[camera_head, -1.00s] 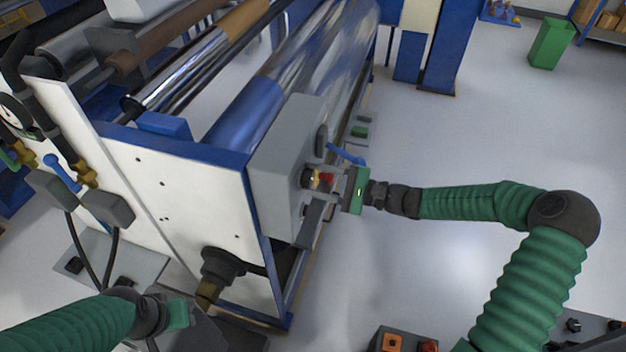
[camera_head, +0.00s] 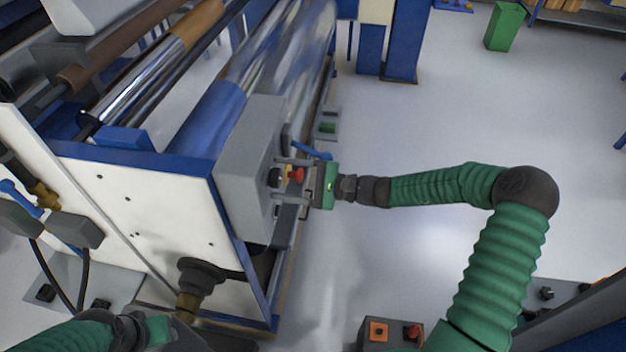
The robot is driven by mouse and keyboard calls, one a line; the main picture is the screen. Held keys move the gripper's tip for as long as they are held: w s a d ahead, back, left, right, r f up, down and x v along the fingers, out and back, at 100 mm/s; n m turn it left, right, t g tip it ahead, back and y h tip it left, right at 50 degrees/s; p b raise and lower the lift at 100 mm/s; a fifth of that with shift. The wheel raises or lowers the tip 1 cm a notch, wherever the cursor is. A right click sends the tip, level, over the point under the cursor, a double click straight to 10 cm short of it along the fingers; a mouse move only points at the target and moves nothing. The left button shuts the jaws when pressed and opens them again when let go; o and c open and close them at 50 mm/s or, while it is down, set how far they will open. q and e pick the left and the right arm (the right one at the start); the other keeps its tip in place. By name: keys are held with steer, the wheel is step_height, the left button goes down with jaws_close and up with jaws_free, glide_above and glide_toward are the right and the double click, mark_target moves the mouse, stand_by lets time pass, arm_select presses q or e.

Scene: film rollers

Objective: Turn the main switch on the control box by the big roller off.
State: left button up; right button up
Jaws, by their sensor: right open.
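The grey control box (camera_head: 240,172) is fixed at the near end of the big shiny roller (camera_head: 208,122). A red switch knob (camera_head: 296,175) with a yellow part behind it sticks out of the box's right side. My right gripper (camera_head: 281,178) reaches in from the right and is open, with one finger above and one below the red knob. I cannot tell whether the fingers touch it. My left gripper (camera_head: 168,331) is low at the lower left, partly cut off and blurred into dark parts; its fingers are not clear.
A blue lever (camera_head: 312,151) sits just above my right gripper. A small box with orange and red buttons (camera_head: 390,333) stands at the bottom. A green bin (camera_head: 505,27) is at the far right.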

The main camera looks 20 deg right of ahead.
steer(key=shift+s+d, duration=0.2)
steer(key=shift+d, duration=0.1)
steer(key=b+v, duration=0.3)
steer(key=v, duration=1.3)
steer(key=shift+s+d, duration=0.15)
steer(key=shift+d, duration=0.05)
